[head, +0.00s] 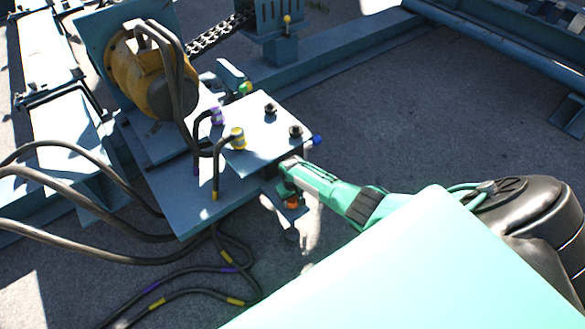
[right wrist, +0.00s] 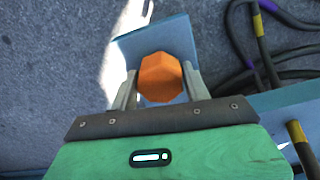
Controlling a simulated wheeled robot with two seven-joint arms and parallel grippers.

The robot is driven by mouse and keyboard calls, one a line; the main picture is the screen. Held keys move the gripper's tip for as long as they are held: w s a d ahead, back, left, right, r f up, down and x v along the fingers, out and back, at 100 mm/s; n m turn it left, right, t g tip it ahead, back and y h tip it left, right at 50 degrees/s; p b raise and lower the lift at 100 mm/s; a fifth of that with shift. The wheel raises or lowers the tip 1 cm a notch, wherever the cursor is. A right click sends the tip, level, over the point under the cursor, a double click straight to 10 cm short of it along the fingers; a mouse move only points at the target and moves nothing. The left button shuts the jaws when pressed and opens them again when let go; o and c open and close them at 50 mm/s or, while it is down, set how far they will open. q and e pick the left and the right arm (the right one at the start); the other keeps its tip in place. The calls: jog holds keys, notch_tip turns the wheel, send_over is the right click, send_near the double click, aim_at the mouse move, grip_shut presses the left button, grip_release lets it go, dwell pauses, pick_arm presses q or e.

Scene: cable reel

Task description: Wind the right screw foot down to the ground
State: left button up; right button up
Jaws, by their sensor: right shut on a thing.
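The right screw foot has an orange hex head (right wrist: 160,77), seen from close by in the right wrist view. In the head view, its orange part (head: 292,203) shows just below my right gripper (head: 287,184), under the edge of the blue frame. The gripper's two fingers (right wrist: 160,88) are on either side of the hex head and shut on it. A blue plate (right wrist: 150,40) lies beyond the head in the wrist view. In the head view, a small foot (head: 291,235) shows below the orange part; I cannot tell whether it touches the ground. My left gripper is not in view.
A blue valve plate (head: 262,150) with black knobs and yellow and purple hose ends is just above my gripper. A yellow motor (head: 140,75) stands at upper left. Black hoses (head: 200,275) lie at lower left. Grey ground (head: 420,120) to the right is clear.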

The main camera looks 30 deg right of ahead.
jog(key=m+p, duration=0.1)
jog(key=m, duration=0.2)
jog(key=shift+a+m, duration=0.1)
jog(key=shift+m, duration=0.3)
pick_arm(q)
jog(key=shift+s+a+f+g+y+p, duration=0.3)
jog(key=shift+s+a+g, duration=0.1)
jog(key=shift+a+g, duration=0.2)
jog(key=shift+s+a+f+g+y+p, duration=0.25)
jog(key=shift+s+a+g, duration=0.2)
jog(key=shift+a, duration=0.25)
pick_arm(e)
jog(key=shift+m, duration=2.1)
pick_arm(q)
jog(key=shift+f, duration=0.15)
pick_arm(e)
jog(key=o, duration=0.9)
